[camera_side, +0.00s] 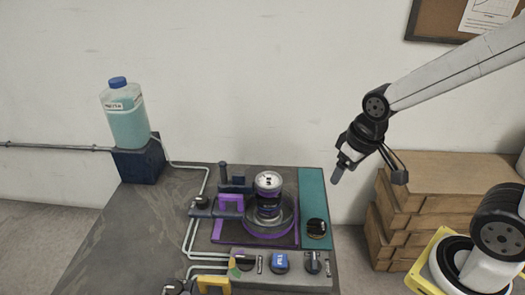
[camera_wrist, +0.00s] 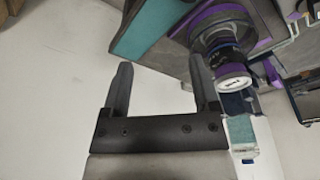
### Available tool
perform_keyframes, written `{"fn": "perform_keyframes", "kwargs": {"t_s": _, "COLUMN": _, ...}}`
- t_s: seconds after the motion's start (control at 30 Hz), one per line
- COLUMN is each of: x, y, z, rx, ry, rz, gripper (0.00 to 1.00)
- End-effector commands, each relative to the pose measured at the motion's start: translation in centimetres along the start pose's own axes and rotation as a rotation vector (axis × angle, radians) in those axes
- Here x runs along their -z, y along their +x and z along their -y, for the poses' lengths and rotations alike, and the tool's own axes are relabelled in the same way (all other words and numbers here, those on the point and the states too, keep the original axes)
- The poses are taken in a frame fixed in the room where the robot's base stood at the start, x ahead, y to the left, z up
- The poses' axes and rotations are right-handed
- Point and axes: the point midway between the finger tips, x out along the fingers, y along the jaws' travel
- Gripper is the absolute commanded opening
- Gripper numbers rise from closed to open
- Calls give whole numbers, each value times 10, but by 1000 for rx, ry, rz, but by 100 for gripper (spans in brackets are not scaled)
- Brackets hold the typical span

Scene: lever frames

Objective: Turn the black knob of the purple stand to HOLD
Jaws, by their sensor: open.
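The purple stand (camera_side: 228,203) is on the table, with a dark round plate carrying a can (camera_side: 268,196). In the wrist view the can (camera_wrist: 230,65) and the purple-edged plate show at the upper right. A black knob (camera_side: 202,201) sits at the stand's left. Other dark knobs sit on the grey panel in front, including a black one (camera_side: 313,262) at the right. I cannot tell which knob belongs to the stand, and no HOLD mark is readable. My gripper (camera_side: 369,174) is open and empty, above and right of the table, apart from everything; its fingers also show in the wrist view (camera_wrist: 160,70).
A blue-capped bottle (camera_side: 127,122) of teal liquid stands on a dark block at the back left, with pale tubing. A teal strip (camera_side: 313,190) with a dark round piece lies right of the stand. Stacked boxes (camera_side: 440,195) are at the right. The table's left part is clear.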

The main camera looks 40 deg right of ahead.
Motion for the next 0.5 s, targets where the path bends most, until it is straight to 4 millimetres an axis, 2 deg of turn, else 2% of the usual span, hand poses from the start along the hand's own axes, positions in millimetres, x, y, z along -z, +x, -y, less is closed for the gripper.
{"fn": "perform_keyframes", "kwargs": {"t_s": 0.03, "x": 3, "y": -9, "z": 0, "rx": 0, "ry": 0, "rz": -7, "gripper": 77}}
{"fn": "perform_keyframes", "kwargs": {"t_s": 0.2, "x": 8, "y": -31, "z": 0, "rx": 0, "ry": 0, "rz": -5, "gripper": 77}}
{"fn": "perform_keyframes", "kwargs": {"t_s": 0.5, "x": 15, "y": -62, "z": 0, "rx": 0, "ry": 0, "rz": -4, "gripper": 77}}
